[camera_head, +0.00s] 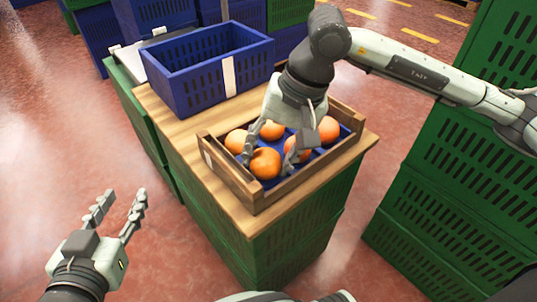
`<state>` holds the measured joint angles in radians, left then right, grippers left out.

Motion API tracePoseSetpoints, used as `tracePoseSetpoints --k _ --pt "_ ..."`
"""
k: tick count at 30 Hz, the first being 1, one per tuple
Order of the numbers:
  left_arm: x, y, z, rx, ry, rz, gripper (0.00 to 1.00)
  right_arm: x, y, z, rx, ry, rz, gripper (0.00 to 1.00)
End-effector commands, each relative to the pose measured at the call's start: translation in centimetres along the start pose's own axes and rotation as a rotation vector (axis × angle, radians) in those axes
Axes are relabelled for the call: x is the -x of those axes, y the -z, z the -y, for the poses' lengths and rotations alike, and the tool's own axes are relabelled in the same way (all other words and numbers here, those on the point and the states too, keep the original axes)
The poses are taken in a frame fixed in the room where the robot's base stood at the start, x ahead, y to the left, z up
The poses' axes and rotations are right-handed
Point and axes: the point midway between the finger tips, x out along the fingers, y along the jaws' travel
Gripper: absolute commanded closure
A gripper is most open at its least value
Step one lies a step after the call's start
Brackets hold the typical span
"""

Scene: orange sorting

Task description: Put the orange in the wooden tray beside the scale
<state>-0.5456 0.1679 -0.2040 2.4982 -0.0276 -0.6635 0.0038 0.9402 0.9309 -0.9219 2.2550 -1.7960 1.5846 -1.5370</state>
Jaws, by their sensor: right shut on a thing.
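The wooden tray (228,179) stands on a wood-topped stand, with a blue liner and several oranges in it. My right gripper (268,158) reaches down into the tray from above. Its fingers are shut on the front orange (265,164), which sits low in the tray; I cannot tell whether it touches the liner. Other oranges lie around the gripper, at the left (237,141), behind (271,130) and at the right (328,130), partly hidden by it. My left gripper (121,203) is open and empty, away from the stand over the floor. I cannot make out the scale for certain.
An empty blue crate (186,92) stands behind the tray on the same wooden top (165,110). A pale flat surface (135,50) shows behind it. Green crates (440,190) are stacked at the right. The red floor (60,140) at the left is clear.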

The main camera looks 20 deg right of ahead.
Motion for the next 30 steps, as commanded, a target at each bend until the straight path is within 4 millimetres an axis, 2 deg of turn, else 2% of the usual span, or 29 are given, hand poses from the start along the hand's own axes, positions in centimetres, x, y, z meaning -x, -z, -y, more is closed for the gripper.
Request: tracePoseSetpoints --k 14,15,18,21,28,30 --pt "-0.12 -0.46 -0.06 0.0 -0.001 0.001 0.6 -0.31 0.01 -0.08 0.0 0.001 -0.001 0.83" --pt "-0.12 -0.46 -0.07 0.0 -0.001 0.001 0.6 -0.32 0.01 -0.09 0.0 0.001 -0.001 0.51" --pt "-0.12 -0.46 -0.07 0.0 -0.001 0.001 0.6 -0.32 0.01 -0.09 0.0 0.001 0.0 0.38" --pt "-0.12 -0.47 -0.07 0.0 -0.001 0.001 0.6 -0.33 0.01 -0.09 0.0 0.0 0.0 0.27" --pt "-0.12 -0.48 -0.07 0.0 -0.001 0.001 0.6 -0.36 -0.02 -0.13 0.0 -0.001 0.001 0.27" --pt "-0.12 -0.47 -0.07 0.0 -0.001 0.001 0.6 -0.36 -0.02 -0.14 0.0 -0.001 0.001 0.19"
